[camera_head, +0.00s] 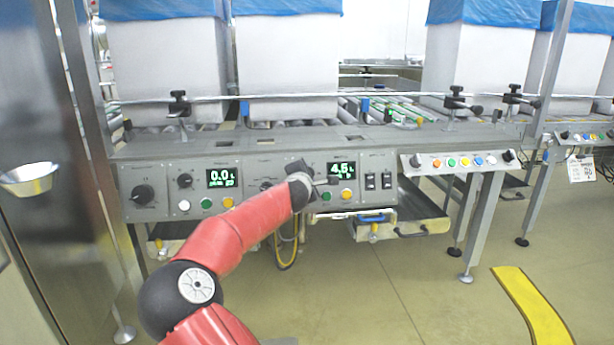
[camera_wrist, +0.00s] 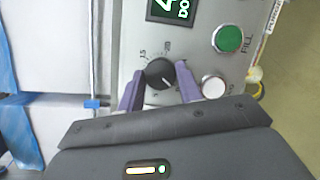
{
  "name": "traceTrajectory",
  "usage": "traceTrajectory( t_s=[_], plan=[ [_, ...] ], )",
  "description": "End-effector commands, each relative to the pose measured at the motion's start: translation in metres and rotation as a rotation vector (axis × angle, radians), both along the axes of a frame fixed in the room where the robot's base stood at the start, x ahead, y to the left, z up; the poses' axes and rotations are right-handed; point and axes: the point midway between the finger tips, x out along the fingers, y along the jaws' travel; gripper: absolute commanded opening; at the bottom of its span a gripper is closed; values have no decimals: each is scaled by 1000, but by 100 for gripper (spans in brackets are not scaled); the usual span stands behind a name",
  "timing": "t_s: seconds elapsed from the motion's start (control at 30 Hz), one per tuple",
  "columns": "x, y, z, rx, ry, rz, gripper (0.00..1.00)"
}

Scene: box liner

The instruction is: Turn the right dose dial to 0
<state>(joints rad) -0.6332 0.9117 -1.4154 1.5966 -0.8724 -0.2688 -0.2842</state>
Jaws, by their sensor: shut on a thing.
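The right dose dial (camera_wrist: 157,74) is a round black knob with a pale pointer line, on the grey panel in the wrist view. Scale marks 15 and 20 show beside it. My gripper (camera_wrist: 160,69) has its two purple fingers on either side of the knob, shut on it. In the head view my gripper (camera_head: 298,178) is at the right half of the control panel and hides the knob. The right display (camera_head: 341,172) reads about 4.5 L; its lower line is too small to read.
The left display (camera_head: 221,178) reads 0.0 beside the left dial (camera_head: 185,181). A white button (camera_wrist: 213,87) sits close to my right finger, and a green FILL button (camera_wrist: 229,39) is beyond it. A row of coloured buttons (camera_head: 464,161) is at the right.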

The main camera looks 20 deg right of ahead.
Motion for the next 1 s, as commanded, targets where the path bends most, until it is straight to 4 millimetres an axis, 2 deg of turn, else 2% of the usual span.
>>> traceTrajectory(
  t_s=[0.13, 0.17, 0.33, 0.67, 1.0],
  plan=[
    [0, -1, 1, -1, -1, 0, 12],
    [0, -1, 1, -1, -2, 0, 36],
    [0, -1, 1, -1, -1, 0, 57],
    [-2, 3, 2, 1, -1, 1, 57],
    [-44, 31, 10, 3, -2, 2, 57]
  ],
)
